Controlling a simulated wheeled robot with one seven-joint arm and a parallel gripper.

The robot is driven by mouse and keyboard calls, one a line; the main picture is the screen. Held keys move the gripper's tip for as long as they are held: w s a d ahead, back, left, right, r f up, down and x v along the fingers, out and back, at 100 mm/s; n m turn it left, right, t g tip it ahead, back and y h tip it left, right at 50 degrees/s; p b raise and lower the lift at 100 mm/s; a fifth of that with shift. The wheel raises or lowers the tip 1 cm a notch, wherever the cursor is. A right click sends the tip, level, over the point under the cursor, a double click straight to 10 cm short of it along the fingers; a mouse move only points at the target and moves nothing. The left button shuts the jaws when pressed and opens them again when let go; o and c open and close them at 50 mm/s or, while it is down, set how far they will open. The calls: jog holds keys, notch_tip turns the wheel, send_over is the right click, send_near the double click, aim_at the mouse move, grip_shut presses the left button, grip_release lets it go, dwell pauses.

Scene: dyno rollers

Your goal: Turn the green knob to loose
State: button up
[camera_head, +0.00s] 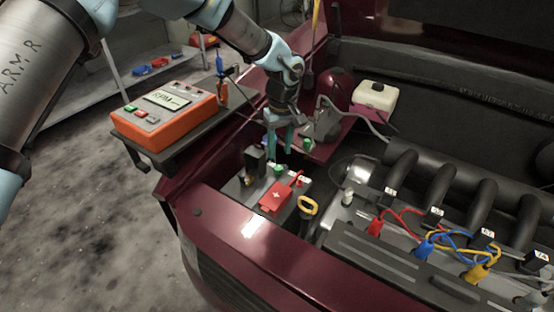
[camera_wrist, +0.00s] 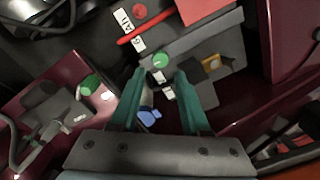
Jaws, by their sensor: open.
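Two green round pieces show. One green knob (camera_head: 278,169) is on top of the grey battery; in the wrist view (camera_wrist: 160,61) it lies just beyond my fingertips, between their lines. The other green knob (camera_head: 308,144) is on a grey fitting on the maroon panel; in the wrist view (camera_wrist: 89,85) it is left of my left finger. I cannot read either knob's setting. My gripper (camera_head: 280,152) points down above the battery area with its teal fingers apart and empty. It also shows in the wrist view (camera_wrist: 160,75). Neither green piece is between the fingers.
The battery carries a red cover (camera_head: 276,196). A yellow loop handle (camera_head: 307,206) stands right of it. An orange meter (camera_head: 165,112) sits on a side shelf at left. The engine with coloured leads (camera_head: 430,240) fills the right. A white reservoir (camera_head: 375,98) is behind.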

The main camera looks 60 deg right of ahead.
aim_at(278, 167)
jog(key=shift+w+a+f+p, duration=0.1)
jog(key=shift+f+p, duration=0.3)
jog(key=shift+f, duration=1.15)
jog(key=shift+a+f+p, duration=0.1)
jog(key=shift+f+p, duration=0.3)
jog(key=shift+f, duration=1.15)
grip_shut()
